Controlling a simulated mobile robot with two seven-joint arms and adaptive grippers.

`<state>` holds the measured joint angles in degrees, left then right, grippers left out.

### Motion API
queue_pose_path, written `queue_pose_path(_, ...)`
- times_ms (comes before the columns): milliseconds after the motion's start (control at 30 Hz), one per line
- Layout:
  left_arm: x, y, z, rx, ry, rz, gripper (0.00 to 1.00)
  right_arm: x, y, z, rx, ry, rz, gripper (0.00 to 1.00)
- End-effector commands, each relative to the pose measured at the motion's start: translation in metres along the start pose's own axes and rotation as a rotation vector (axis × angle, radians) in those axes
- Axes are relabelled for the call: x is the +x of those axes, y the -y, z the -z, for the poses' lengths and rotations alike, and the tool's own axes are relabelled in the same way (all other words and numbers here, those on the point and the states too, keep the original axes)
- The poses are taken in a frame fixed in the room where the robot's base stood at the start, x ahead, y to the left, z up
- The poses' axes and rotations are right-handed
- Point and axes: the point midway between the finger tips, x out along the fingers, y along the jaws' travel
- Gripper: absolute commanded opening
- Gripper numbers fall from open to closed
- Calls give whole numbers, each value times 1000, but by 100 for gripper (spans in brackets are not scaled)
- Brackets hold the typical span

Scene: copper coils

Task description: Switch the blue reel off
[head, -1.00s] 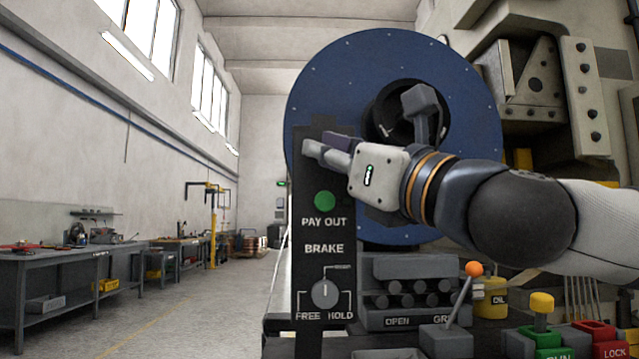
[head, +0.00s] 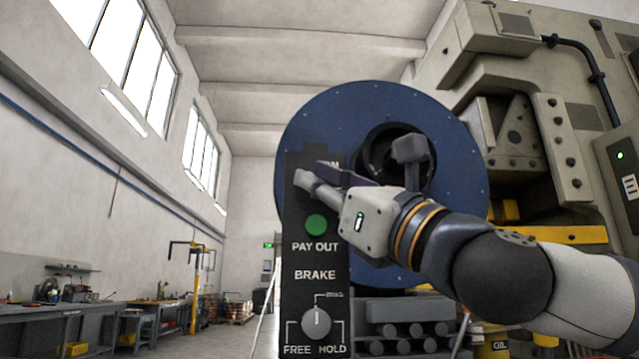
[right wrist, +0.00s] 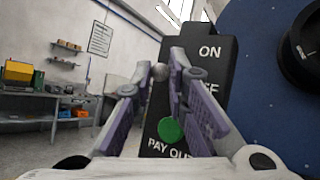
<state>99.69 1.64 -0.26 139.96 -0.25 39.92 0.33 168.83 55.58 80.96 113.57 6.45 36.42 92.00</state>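The blue reel (head: 330,120) stands upright behind a black control panel (head: 315,265) in the head view. The panel has a green PAY OUT button (head: 316,225) and a BRAKE knob (head: 316,321) below. In the right wrist view, ON and partly hidden OFF lettering shows at the panel's top (right wrist: 212,75). A small grey ball-like knob (right wrist: 160,73) shows between my right fingertips; I cannot tell whether they touch it. My right gripper (head: 312,176) is in front of the panel's upper part, its fingers apart. My left gripper is not in view.
A beige machine (head: 530,110) stands at right behind my right arm. Below the reel is a block of dark rollers (head: 400,330). Workbenches (head: 60,325) line the left wall, with open floor between.

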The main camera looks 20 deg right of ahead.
Motion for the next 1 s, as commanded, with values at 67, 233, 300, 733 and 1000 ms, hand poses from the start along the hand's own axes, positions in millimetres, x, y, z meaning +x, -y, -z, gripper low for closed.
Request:
queue_pose_path(67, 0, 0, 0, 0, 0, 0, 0, 0, 0, 1, 1, -3, 0, 30)
queue_pose_path(233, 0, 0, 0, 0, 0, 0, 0, 0, 0, 1, 1, -2, 0, 34)
queue_pose_path(300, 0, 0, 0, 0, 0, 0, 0, 0, 0, 1, 1, -2, 0, 34)
queue_pose_path(733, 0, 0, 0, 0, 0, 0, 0, -81, 1, 0, 2, 0, 2, 34)
queue_pose_path(1000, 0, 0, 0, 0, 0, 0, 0, -119, 0, 0, 1, -1, 1, 34)
